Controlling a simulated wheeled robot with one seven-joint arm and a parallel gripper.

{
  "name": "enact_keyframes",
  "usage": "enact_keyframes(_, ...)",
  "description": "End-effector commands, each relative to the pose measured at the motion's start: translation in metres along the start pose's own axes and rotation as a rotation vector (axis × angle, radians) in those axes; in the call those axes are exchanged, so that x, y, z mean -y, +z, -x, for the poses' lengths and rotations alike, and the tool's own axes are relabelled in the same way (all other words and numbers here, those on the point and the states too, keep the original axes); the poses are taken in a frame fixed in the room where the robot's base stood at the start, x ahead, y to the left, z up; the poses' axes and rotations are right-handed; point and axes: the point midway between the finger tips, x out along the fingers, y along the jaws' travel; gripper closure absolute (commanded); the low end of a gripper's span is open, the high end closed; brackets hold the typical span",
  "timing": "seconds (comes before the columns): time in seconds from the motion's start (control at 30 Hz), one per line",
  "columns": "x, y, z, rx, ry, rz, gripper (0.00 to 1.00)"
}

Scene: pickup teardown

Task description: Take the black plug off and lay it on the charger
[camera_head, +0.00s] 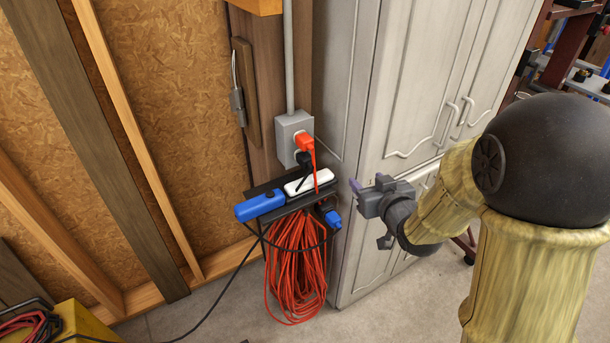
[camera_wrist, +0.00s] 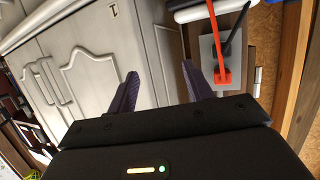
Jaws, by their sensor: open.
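The black plug (camera_head: 304,159) sits in the lower socket of a grey outlet box (camera_head: 283,128), just below an orange plug (camera_head: 304,142). In the wrist view the black plug (camera_wrist: 227,48) and orange plug (camera_wrist: 222,76) are in the box at the upper right, beyond my right finger. Under the box, a white block (camera_head: 311,181) and a blue block (camera_head: 262,205) lie on a dark shelf; I cannot tell which is the charger. My gripper (camera_head: 367,183) is open and empty, right of the plug and apart from it, in front of the cabinet.
A coiled orange cord (camera_head: 297,265) hangs under the shelf, with a blue connector (camera_head: 333,219) beside it. A pale cabinet (camera_head: 405,85) stands close on the right. Wooden studs are on the left. An orange cord runs down past the black plug.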

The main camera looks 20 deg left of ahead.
Motion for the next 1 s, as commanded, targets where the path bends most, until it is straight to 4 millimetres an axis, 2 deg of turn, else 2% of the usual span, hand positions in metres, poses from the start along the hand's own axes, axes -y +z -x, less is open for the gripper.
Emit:
enact_keyframes(0.03, 0.019, 0.011, -0.014, -0.06, -0.057, 0.013, 0.49)
enact_keyframes(0.1, 0.042, 0.009, -0.024, -0.147, -0.133, 0.022, 0.49)
enact_keyframes(0.2, 0.069, 0.006, -0.03, -0.246, -0.222, 0.027, 0.49)
enact_keyframes(0.3, 0.084, 0.003, -0.031, -0.302, -0.275, 0.025, 0.49)
enact_keyframes(0.77, 0.088, -0.003, -0.031, -0.32, -0.289, 0.023, 0.49)
enact_keyframes(1.0, 0.093, -0.01, -0.048, -0.32, -0.291, 0.025, 0.49)
